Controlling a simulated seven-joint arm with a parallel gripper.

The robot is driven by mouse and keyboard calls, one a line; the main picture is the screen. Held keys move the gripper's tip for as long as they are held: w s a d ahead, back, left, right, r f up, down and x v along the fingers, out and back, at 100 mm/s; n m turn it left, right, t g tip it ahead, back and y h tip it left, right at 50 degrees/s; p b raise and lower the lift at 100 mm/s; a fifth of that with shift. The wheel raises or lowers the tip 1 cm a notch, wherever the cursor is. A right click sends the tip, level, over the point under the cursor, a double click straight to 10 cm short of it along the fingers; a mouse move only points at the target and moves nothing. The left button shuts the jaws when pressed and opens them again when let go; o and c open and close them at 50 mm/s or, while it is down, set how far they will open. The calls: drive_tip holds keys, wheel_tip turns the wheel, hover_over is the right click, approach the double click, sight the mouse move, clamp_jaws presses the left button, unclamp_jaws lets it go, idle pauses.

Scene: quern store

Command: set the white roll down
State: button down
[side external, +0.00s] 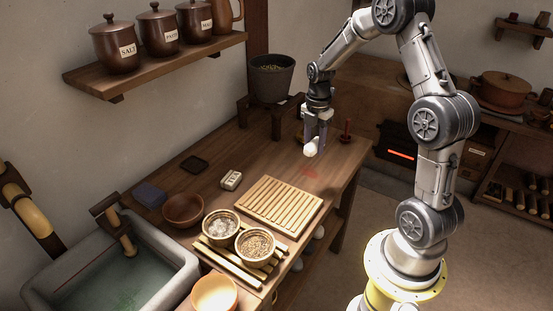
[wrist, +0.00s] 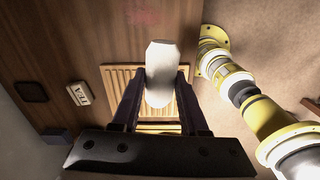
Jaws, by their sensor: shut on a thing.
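The white roll (wrist: 160,75) is held between the two fingers of my gripper (wrist: 158,82) in the wrist view. In the side external view the white roll (side external: 311,149) shows at the lower end of my gripper (side external: 316,140), which points down above the far right part of the wooden table (side external: 340,183). The roll appears to be off the table top, but its exact height is hard to tell. Much of its sides is hidden by the fingers.
A slatted wooden board (side external: 279,206) lies nearer the front, with two filled bowls (side external: 255,244) beside it. A faint red mark (side external: 308,173) lies on bare table.

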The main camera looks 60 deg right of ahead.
drive_tip(key=w+a, duration=0.1)
drive_tip(key=w, duration=0.6)
drive_tip(key=n, duration=0.1)
hover_over(263, 161)
drive_tip(key=s, duration=0.1)
drive_tip(key=f, duration=1)
drive_tip(key=shift+a+f, duration=0.15)
drive_tip(key=shift+a, duration=0.05)
drive_tip(key=shift+w+d+f, duration=0.15)
drive_tip(key=shift+w+f, duration=0.15)
drive_tip(key=shift+f, duration=0.25)
drive_tip(key=shift+w+f, duration=0.1)
drive_tip(key=shift+f, duration=1.45)
drive_tip(key=shift+f, duration=0.1)
drive_tip(key=shift+c, duration=2.1)
unclamp_jaws()
